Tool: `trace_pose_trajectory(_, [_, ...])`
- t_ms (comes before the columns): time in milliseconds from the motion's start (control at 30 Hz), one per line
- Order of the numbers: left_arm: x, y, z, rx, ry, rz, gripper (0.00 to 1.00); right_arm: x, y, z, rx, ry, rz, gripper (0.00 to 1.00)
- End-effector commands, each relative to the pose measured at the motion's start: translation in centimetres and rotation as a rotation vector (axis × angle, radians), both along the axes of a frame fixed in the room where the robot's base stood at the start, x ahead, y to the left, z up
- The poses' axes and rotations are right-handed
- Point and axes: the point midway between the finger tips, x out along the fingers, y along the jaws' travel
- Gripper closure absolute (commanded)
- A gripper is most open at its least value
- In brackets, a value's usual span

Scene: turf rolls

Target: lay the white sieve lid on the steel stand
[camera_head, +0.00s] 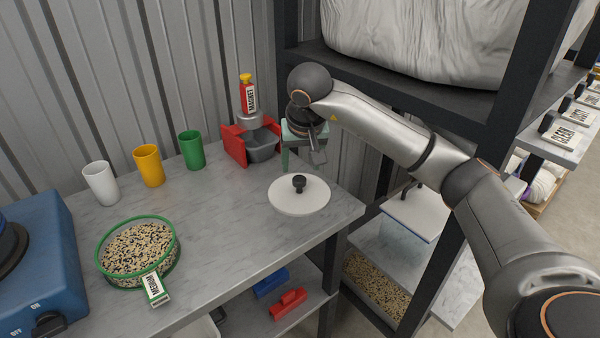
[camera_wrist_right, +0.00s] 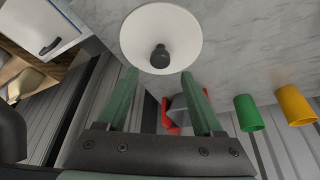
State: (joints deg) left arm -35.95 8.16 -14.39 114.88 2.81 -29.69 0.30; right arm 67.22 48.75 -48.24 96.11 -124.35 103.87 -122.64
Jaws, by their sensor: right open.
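The white sieve lid (camera_head: 299,197) is a round disc with a black knob, lying flat on the grey bench near its right end, knob up. It also shows in the right wrist view (camera_wrist_right: 160,22), with its knob just beyond the fingertips. My right gripper (camera_head: 303,158) has green fingers, open and empty, behind the lid in the head view; the wrist view shows the gap between its fingers (camera_wrist_right: 159,76). I cannot clearly pick out the steel stand; a grey metal cylinder (camera_head: 248,118) stands under a red bottle at the back. My left gripper is not in view.
A red holder with a grey pan (camera_head: 263,146) stands close left of my gripper. Green (camera_head: 191,150), yellow (camera_head: 149,166) and white (camera_head: 101,184) cups line the back. A green-rimmed sieve (camera_head: 176,262) of seeds and a blue machine (camera_head: 40,265) are left. The middle bench is clear.

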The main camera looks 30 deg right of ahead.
Motion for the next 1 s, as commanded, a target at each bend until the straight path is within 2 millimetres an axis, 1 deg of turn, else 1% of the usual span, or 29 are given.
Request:
trace_pose_trajectory(33, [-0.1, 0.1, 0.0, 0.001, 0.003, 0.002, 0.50, -0.3, 0.2, 1.2, -0.001, -0.004, 0.000, 0.32])
trace_pose_trajectory(100, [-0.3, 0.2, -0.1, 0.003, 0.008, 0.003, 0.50, -0.7, 0.4, 2.2, 0.000, -0.004, 0.001, 0.32])
trace_pose_trajectory(200, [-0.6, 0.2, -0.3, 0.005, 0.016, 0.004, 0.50, -1.1, 0.6, 3.2, 0.000, -0.002, 0.002, 0.32])
trace_pose_trajectory(300, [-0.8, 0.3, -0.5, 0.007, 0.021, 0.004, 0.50, -1.4, 0.7, 3.7, 0.000, 0.000, 0.000, 0.32])
trace_pose_trajectory(667, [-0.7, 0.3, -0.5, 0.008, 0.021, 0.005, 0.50, -1.5, 0.7, 3.9, 0.000, 0.000, 0.000, 0.32])
trace_pose_trajectory(1000, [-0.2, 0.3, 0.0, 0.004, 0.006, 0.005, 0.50, -1.5, 0.7, 3.9, 0.000, 0.000, 0.000, 0.32])
